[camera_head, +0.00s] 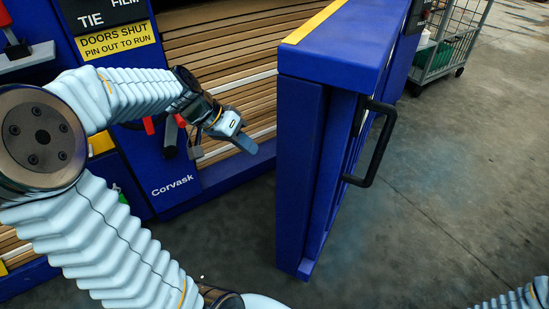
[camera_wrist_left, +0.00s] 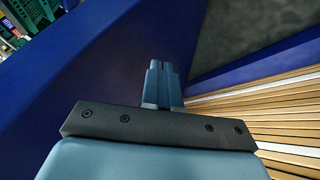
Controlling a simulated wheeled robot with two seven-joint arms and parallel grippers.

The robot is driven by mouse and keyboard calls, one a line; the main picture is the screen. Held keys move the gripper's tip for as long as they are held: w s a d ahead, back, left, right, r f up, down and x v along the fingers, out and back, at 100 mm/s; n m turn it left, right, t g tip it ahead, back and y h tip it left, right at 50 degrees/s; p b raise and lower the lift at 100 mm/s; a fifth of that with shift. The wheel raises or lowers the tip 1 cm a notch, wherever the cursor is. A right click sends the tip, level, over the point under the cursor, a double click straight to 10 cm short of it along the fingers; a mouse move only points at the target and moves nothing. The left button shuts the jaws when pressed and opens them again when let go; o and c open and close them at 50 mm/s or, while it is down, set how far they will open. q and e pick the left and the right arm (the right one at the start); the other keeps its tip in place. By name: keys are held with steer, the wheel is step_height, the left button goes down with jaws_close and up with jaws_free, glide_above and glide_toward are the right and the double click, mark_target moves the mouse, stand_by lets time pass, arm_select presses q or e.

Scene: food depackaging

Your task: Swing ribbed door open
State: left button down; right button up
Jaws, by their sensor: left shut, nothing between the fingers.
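The blue door (camera_head: 300,170) stands swung out from the blue machine, seen nearly edge-on in the head view, with a black handle (camera_head: 376,145) on its right face. My left gripper (camera_head: 246,144) is shut and empty, to the left of the door, on the side facing the machine's opening. In the left wrist view the shut fingers (camera_wrist_left: 163,75) point along a blue panel (camera_wrist_left: 80,90), which fills the left side. I cannot tell whether they touch it. The door's ribbed face is hidden. My right gripper is out of view.
Slatted tan boards (camera_head: 225,60) fill the machine's opening behind my left arm. A yellow sign (camera_head: 117,40) reads "DOORS SHUT PIN OUT TO RUN". A wire cart (camera_head: 450,45) stands at the back right. The concrete floor (camera_head: 440,190) right of the door is clear.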

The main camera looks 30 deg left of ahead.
arm_select(q)
steer(key=w+d+f+p, duration=0.1)
steer(key=w+d+f, duration=0.1)
steer(key=d, duration=0.3)
steer(key=shift+w+d+f, duration=0.15)
steer(key=shift+d+f, duration=0.25)
steer(key=shift+f, duration=0.35)
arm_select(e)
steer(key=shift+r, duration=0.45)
